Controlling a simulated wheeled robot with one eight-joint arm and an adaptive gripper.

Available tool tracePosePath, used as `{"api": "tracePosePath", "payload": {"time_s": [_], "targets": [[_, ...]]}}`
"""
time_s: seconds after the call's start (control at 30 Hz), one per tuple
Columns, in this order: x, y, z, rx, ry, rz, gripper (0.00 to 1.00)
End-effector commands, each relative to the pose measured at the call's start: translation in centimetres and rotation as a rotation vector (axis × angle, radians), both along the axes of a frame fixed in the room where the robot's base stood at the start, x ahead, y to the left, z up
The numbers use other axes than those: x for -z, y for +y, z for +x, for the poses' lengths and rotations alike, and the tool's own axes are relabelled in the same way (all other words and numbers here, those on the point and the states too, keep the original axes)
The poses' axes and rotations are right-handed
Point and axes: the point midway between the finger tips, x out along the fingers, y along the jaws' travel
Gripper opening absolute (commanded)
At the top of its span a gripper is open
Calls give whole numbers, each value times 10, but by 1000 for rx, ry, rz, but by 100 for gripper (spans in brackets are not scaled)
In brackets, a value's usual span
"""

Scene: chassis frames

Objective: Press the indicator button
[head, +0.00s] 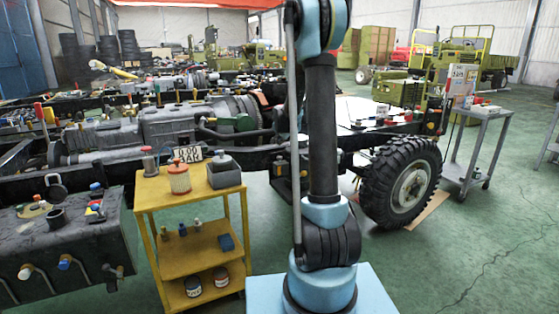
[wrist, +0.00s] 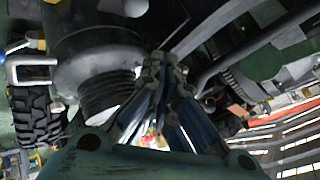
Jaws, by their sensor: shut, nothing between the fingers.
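I cannot pick out the indicator button for certain in either view. In the wrist view my gripper (wrist: 163,62) is shut and empty, its dark blue fingers meeting near the top middle. Its tips are close to dark chassis parts, and I cannot tell whether they touch anything. In the head view my arm rises through the middle and out of the top of the picture, so the gripper does not show there. The chassis frame (head: 92,185) with its engine (head: 165,135) lies behind the arm. Small coloured knobs, such as a red one (head: 38,110), stand on the chassis.
A yellow cart (head: 160,195) with cans and bottles stands left of my arm. A grey metal cart (head: 485,115) stands at the right. A large wheel (head: 408,185) is right of the arm. Green floor (head: 470,250) is clear at the front right.

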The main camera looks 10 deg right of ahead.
Motion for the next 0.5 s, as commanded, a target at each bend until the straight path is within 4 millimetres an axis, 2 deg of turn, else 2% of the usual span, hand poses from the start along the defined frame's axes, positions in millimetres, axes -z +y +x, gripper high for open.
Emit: {"api": "tracePosePath", "payload": {"time_s": [0.3,0.5], "targets": [[35,0,0,0,0,0,0],[45,0,0,0,0,0,0]]}}
